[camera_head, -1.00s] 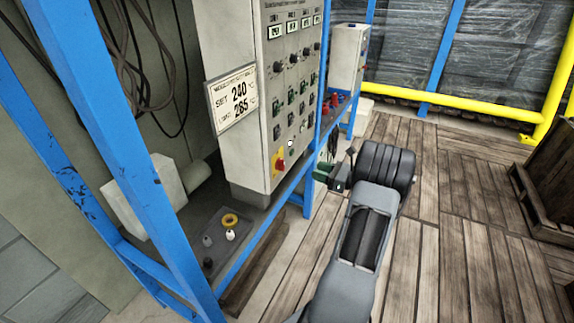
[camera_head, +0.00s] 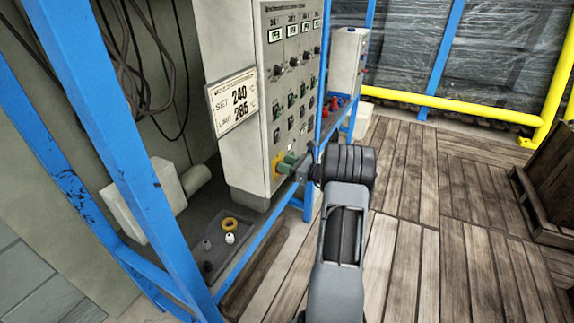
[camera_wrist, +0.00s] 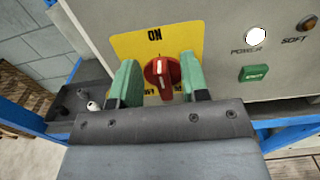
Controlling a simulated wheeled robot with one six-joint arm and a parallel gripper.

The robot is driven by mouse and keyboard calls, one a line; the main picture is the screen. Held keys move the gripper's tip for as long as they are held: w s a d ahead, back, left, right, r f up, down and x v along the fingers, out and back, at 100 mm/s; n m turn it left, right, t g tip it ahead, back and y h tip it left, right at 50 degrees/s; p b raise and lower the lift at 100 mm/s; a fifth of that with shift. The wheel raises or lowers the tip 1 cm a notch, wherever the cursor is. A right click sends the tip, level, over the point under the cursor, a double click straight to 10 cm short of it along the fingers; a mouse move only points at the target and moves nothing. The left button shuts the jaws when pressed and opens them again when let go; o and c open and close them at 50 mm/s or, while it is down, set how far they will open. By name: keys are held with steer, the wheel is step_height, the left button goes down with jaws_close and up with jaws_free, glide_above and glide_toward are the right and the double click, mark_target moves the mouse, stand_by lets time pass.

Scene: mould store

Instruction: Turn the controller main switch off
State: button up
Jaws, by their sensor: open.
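The controller (camera_head: 235,60) is a tall pale cabinet inside a blue frame. Its main switch is a red rotary knob (camera_wrist: 160,78) on a yellow plate (camera_wrist: 130,45), low on the front face. My gripper (camera_wrist: 158,72) is open, with one green finger on each side of the knob. In the head view my gripper (camera_head: 291,163) is at the yellow plate (camera_head: 276,168) and hides the knob.
A white power lamp (camera_wrist: 256,35), a green button (camera_wrist: 254,73) and an amber lamp (camera_wrist: 307,23) sit right of the switch in the wrist view. Wooden floor (camera_head: 420,200) is open to the right.

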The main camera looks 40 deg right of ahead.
mark_target(275, 171)
steer(key=shift+c, duration=0.2)
jaws_close()
steer(key=shift+f+b, duration=0.1)
steer(key=shift+b, duration=0.25)
steer(key=n+b, duration=0.6)
steer(key=b, duration=0.2)
steer(key=a+f+n+b, duration=0.1)
steer(key=n+b, duration=0.5)
steer(key=b, duration=0.2)
steer(key=s+a+f+n+b, duration=0.1)
steer(key=n+b, duration=0.4)
steer(key=b, duration=0.4)
steer(key=shift+s+f+n, duration=0.1)
steer(key=shift+f+n, duration=0.1)
steer(key=shift+n, duration=0.2)
